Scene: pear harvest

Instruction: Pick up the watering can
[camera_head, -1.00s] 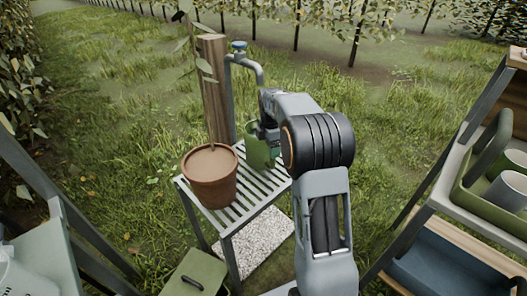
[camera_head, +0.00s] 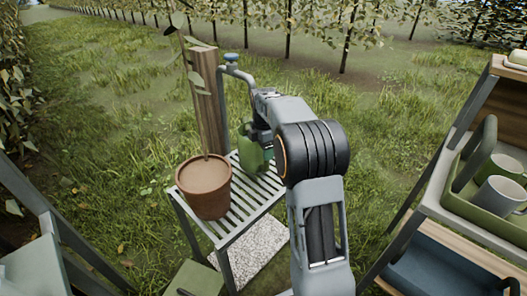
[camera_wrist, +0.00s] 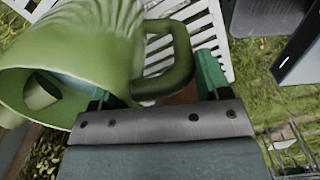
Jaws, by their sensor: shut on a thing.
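The green watering can (camera_head: 253,152) is at the right rear of the slatted table (camera_head: 222,228), partly hidden by my arm. In the wrist view the ribbed can (camera_wrist: 75,45) fills the upper left, with its wide opening facing left. My gripper (camera_wrist: 160,88) has its green fingers on either side of the can's loop handle (camera_wrist: 180,62) and is shut on it. In the head view my gripper (camera_head: 267,139) is mostly hidden by my wrist. The can looks slightly above the slats; its underside is hidden.
A brown plant pot (camera_head: 204,190) stands left of the can on the table. A wooden post (camera_head: 208,95) and a tap pipe (camera_head: 240,72) rise close behind. A shelf at right holds a green tray (camera_head: 484,207) with mugs. Open grass lies beyond.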

